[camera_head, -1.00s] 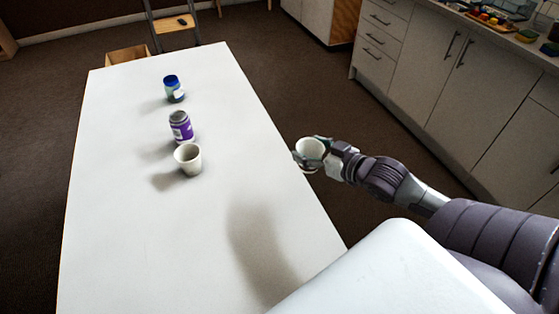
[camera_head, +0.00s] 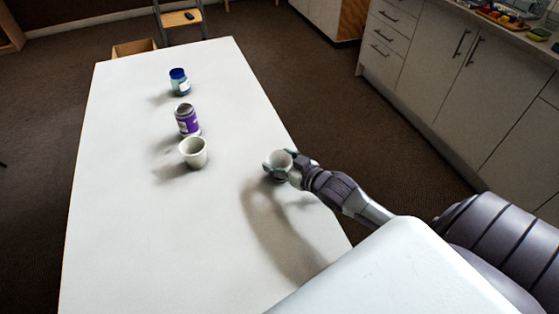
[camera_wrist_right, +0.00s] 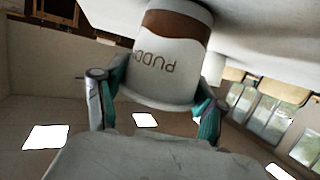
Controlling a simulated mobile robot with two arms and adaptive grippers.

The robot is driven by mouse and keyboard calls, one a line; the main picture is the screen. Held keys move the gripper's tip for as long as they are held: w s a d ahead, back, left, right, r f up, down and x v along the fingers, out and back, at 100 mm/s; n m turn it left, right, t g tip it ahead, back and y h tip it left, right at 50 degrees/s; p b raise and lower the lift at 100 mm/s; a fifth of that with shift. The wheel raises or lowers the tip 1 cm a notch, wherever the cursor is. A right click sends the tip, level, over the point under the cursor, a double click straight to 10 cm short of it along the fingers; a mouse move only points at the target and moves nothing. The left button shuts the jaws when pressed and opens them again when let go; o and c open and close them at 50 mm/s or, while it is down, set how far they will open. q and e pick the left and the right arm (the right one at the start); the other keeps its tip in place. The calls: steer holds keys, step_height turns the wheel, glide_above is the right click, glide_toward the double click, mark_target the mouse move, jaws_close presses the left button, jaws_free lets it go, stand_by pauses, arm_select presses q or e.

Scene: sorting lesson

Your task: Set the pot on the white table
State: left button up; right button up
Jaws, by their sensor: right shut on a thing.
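The white table (camera_head: 130,235) fills the left and middle of the head view. My right gripper (camera_head: 278,167) is over the table's right side. It is shut on a small white pot (camera_head: 281,160). In the right wrist view the pot (camera_wrist_right: 165,65) shows upside down, white with a brown band and lettering starting "PUDD". The two fingers of the gripper (camera_wrist_right: 158,105) are on either side of it. The pot's brown end is close to the white table surface (camera_wrist_right: 255,30); I cannot tell whether they touch. My left gripper is out of view.
A white cup (camera_head: 194,153), a purple-labelled jar (camera_head: 187,121) and a blue-lidded jar (camera_head: 179,82) stand in a row left of the pot. The table's front left part is clear. Cabinets (camera_head: 440,75) stand at the right, beyond the floor.

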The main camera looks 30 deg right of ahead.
steer(key=shift+f, duration=0.15)
steer(key=o, duration=0.7)
steer(key=shift+s+r, duration=0.15)
steer(key=shift+r, duration=0.05)
steer(key=v, duration=1.1)
steer(key=shift+s, duration=0.35)
steer(key=shift+d+r, duration=0.1)
